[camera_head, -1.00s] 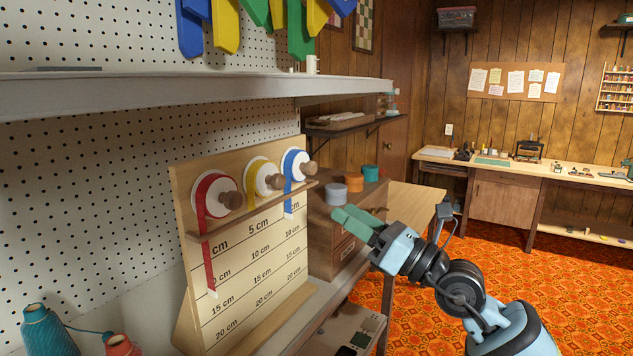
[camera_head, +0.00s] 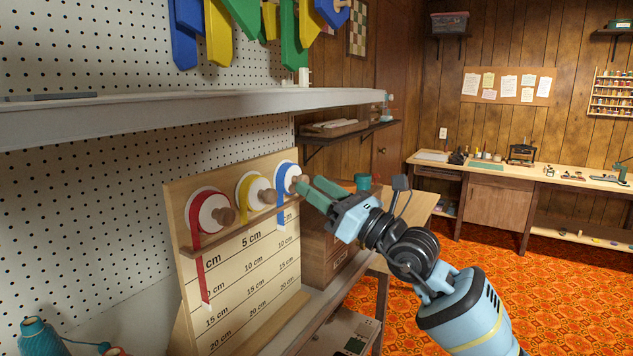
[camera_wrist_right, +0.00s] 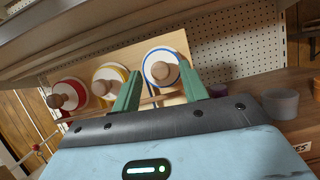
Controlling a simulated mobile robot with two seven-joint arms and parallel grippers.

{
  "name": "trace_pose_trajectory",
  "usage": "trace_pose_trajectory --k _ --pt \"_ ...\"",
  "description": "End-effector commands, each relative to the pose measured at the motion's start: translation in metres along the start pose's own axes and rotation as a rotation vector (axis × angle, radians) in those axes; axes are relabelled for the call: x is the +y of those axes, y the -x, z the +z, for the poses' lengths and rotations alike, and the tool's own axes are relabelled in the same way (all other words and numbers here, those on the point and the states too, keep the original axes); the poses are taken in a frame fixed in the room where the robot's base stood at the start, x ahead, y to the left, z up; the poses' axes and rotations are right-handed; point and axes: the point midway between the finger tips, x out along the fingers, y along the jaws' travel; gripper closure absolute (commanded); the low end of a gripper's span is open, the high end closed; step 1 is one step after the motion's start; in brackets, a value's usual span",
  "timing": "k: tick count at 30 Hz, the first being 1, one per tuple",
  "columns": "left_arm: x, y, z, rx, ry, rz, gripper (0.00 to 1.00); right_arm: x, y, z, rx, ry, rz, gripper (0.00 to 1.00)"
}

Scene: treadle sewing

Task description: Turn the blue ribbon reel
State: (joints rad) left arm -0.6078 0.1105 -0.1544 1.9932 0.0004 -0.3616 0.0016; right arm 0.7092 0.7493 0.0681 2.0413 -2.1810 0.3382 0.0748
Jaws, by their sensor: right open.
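The blue ribbon reel (camera_head: 287,178) is a white disc with a blue rim and a brown wooden knob (camera_head: 301,184), at the right end of the wooden measuring board (camera_head: 245,262). A short blue ribbon hangs from it. My right gripper (camera_head: 318,190) is open, its green fingers pointing at the knob from the right. In the right wrist view the blue reel (camera_wrist_right: 162,60) shows between and beyond the two fingers (camera_wrist_right: 160,82). I cannot tell whether they touch the knob. The red reel (camera_head: 207,210) and yellow reel (camera_head: 256,191) sit to its left. My left gripper is not in view.
A white shelf (camera_head: 190,112) runs above the board. A wooden drawer unit (camera_head: 325,262) stands behind my right gripper, with a teal container (camera_head: 363,181) on top. A teal thread spool (camera_head: 42,338) stands at lower left.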

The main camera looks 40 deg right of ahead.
Motion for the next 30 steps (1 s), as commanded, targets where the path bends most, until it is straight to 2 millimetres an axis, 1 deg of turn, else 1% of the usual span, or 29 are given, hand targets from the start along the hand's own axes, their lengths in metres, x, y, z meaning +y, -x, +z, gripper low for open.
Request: trace_pose_trajectory --k 1,5,13,14,23,24,30 --pt "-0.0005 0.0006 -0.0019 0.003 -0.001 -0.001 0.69 0.0004 -0.0047 0.0022 -0.003 0.0 0.001 0.56" --pt "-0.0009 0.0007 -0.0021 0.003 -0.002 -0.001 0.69 0.0003 -0.0108 0.0002 0.0 0.001 0.0 0.56" --pt "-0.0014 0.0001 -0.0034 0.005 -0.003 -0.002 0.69 0.0003 -0.0118 -0.0012 0.002 0.0 0.0 0.56" --pt "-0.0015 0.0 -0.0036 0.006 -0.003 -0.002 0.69 0.0003 -0.0118 -0.0013 0.002 0.0 0.0 0.58" --pt "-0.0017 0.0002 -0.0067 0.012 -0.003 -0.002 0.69 0.0003 -0.0116 -0.0011 0.002 0.0 0.0 0.97" --pt "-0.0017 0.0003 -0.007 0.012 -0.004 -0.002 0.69 0.0003 -0.0116 -0.0011 0.002 0.0 0.0 0.99" --pt "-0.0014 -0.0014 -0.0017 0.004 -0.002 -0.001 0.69 -0.0003 -0.0113 -0.0026 0.003 0.016 0.007 0.99"
